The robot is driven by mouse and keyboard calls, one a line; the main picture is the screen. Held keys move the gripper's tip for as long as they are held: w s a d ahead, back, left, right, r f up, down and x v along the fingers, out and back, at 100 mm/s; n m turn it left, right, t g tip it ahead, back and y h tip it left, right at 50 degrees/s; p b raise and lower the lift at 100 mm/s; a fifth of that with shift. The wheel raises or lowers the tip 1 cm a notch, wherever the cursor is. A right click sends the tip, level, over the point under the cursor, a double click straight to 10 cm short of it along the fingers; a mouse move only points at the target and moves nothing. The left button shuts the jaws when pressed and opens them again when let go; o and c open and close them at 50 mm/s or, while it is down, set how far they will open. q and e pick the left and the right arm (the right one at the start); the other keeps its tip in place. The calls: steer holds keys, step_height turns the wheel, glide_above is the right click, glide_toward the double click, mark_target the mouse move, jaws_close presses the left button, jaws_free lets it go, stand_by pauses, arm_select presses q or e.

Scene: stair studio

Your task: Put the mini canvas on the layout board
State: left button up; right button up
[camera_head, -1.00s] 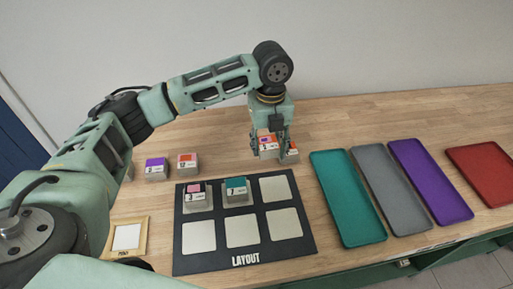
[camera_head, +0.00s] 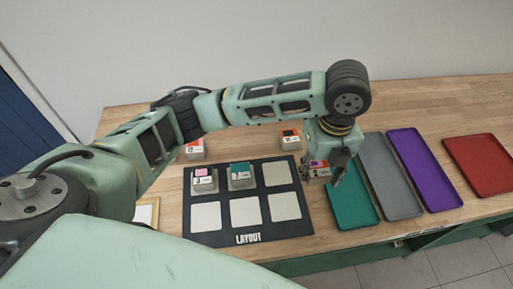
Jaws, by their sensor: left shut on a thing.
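My left gripper (camera_head: 326,176) is shut on a small grey-sided block with an orange-and-purple top (camera_head: 319,169). It holds the block just right of the black layout board (camera_head: 240,239), near the left edge of the teal tray. The fingers partly hide the block. On the board, a pink-topped block (camera_head: 203,180) fills the back left square and a teal-topped block (camera_head: 241,176) the back middle one. The back right square and the front row are empty. Which thing is the mini canvas I cannot tell for sure. My right gripper is not in view.
A teal tray (camera_head: 355,207), grey tray (camera_head: 392,180), purple tray (camera_head: 425,170) and red tray (camera_head: 478,164) lie to the right. An orange-topped block (camera_head: 195,148) and a dark-and-orange one (camera_head: 290,139) stand behind the board. A wooden-edged frame (camera_head: 147,211) is partly hidden at left.

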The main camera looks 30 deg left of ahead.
arm_select(q)
steer(key=p, duration=0.2)
glide_above(277, 174)
step_height(277, 174, down, 6)
steer(key=shift+f, duration=0.2)
steer(key=shift+f+p, duration=0.4)
steer(key=shift+f, duration=1.7)
steer(key=o, duration=0.6)
steer(key=shift+f, duration=0.15)
steer(key=o, duration=0.5)
step_height(277, 174, up, 12)
steer(key=b, duration=0.2)
steer(key=shift+r, duration=0.2)
